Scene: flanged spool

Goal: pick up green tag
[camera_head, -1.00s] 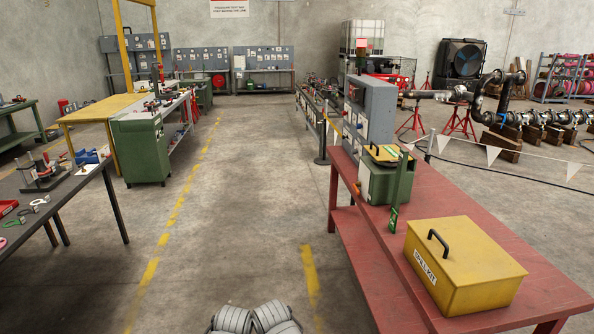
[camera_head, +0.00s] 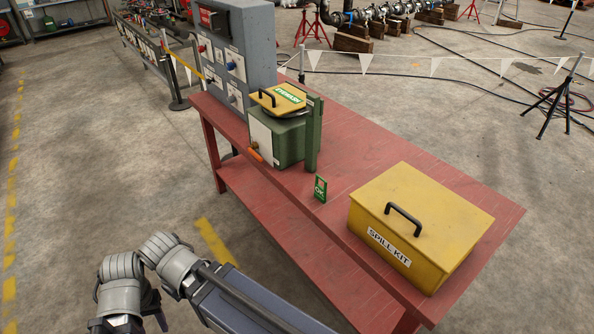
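The green tag (camera_head: 320,189) is a small upright plate with white markings. It stands near the front edge of the red table, between the green box and the yellow spill kit case. It looks clear of both. Grey links and joints of my own arm show at the bottom left, low in front of the table and well away from the tag. No gripper fingers can be made out in this view. Nothing covers the tag.
The red table (camera_head: 360,150) holds a yellow spill kit case (camera_head: 420,215), a green box (camera_head: 277,140) with a yellow eyewash-type lid (camera_head: 277,98), and a grey control cabinet (camera_head: 232,60). An orange handle (camera_head: 255,154) juts from the green box. The floor left of the table is clear.

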